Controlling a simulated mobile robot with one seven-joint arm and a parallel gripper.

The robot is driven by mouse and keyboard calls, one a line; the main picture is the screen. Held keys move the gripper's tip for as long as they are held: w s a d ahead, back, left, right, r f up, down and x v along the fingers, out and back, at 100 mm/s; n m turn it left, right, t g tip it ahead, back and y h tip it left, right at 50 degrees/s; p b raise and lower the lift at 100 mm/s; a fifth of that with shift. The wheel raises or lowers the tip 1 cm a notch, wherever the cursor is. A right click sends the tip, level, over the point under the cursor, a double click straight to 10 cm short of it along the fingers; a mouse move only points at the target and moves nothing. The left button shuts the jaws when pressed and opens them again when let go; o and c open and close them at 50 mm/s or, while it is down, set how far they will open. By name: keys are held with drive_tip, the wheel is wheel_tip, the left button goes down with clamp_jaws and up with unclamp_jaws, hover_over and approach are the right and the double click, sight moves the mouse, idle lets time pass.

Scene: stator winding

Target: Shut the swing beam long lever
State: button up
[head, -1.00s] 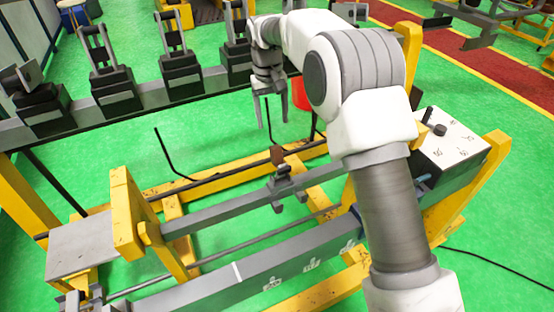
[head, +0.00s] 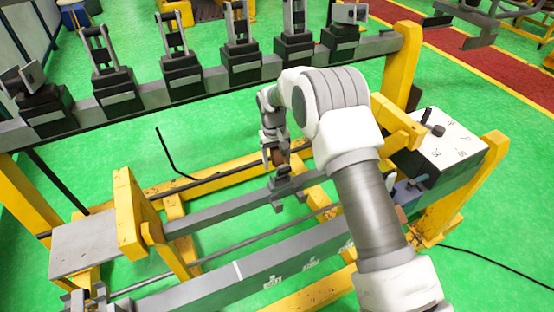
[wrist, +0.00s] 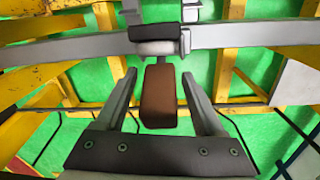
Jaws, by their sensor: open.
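The long lever's brown handle (wrist: 160,98) stands between the two fingers of my gripper (wrist: 158,84) in the wrist view. The fingers are open, one on each side of the handle, with a visible gap on both sides. The lever mounts at a grey clamp (head: 285,184) on the grey swing beam (head: 225,208) in the head view. There my gripper (head: 276,152) is over the clamp, and its fingers partly hide the handle (head: 277,157). The swing beam also crosses the top of the wrist view (wrist: 245,36).
A rear rail (head: 150,96) carries several black and grey clamp units. A yellow frame (head: 128,212) surrounds the beam. A white control box (head: 445,138) with a black knob stands at the right. A bent black rod (head: 170,155) rises left of my gripper.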

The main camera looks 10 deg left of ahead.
drive_tip(key=shift+f, duration=0.1)
clamp_jaws()
idle(0.3)
idle(1.1)
